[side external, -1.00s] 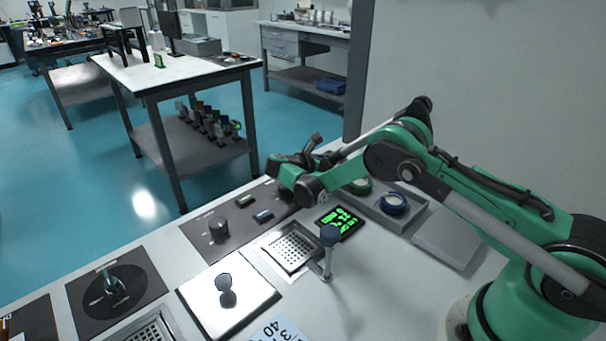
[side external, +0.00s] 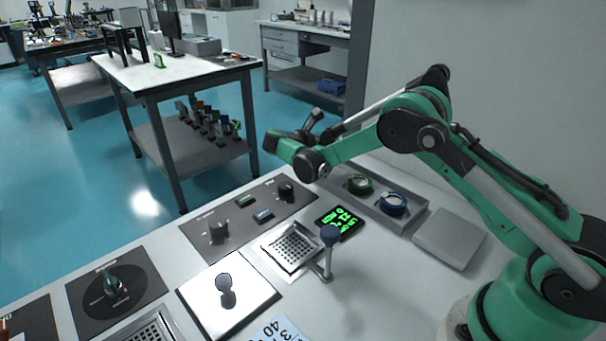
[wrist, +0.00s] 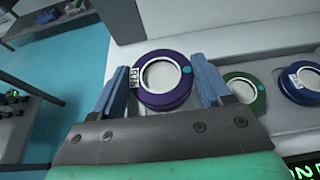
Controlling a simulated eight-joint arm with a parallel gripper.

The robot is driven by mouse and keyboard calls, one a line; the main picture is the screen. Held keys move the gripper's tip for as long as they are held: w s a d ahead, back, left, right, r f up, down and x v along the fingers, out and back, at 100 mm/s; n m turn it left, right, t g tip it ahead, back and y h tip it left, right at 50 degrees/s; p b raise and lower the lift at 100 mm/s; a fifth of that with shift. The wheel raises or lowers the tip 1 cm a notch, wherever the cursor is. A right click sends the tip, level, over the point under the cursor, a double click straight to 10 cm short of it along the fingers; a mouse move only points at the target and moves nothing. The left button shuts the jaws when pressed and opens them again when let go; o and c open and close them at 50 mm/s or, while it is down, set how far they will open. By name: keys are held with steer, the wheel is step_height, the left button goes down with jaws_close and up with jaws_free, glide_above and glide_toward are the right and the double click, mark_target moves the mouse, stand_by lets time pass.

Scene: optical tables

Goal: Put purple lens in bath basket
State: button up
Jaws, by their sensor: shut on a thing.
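In the wrist view the purple lens (wrist: 147,96), a round ring with pale glass and a small printed label, sits between the two blue fingers of my gripper (wrist: 160,68), which is shut on it. In the side view my gripper's end is raised above the back of the bench, and the purple lens cannot be made out there. A square perforated metal basket (side external: 291,250), likely the bath basket, is set in the bench below and in front of my gripper, with a dark-blue-knobbed lever (side external: 330,236) beside it.
A grey tray (side external: 404,221) holds a green lens (side external: 358,184) and a blue lens (side external: 393,204). A lit green display (side external: 339,222), a dark knob panel (side external: 240,233) and a knob on a bright plate (side external: 225,284) surround the basket. A flat grey block (side external: 450,239) lies to the right.

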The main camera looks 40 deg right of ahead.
step_height(320, 180, up, 14)
steer(key=n+t+y, duration=0.2)
steer(key=n+t, duration=0.3)
glide_above(301, 233)
steer(key=s+a, duration=0.2)
steer(key=a, duration=0.2)
steer(key=f, duration=1.5)
steer(key=shift+w, duration=0.2)
steer(key=shift+f, duration=2.15)
steer(key=shift+f, duration=0.1)
steer(key=o, duration=1.4)
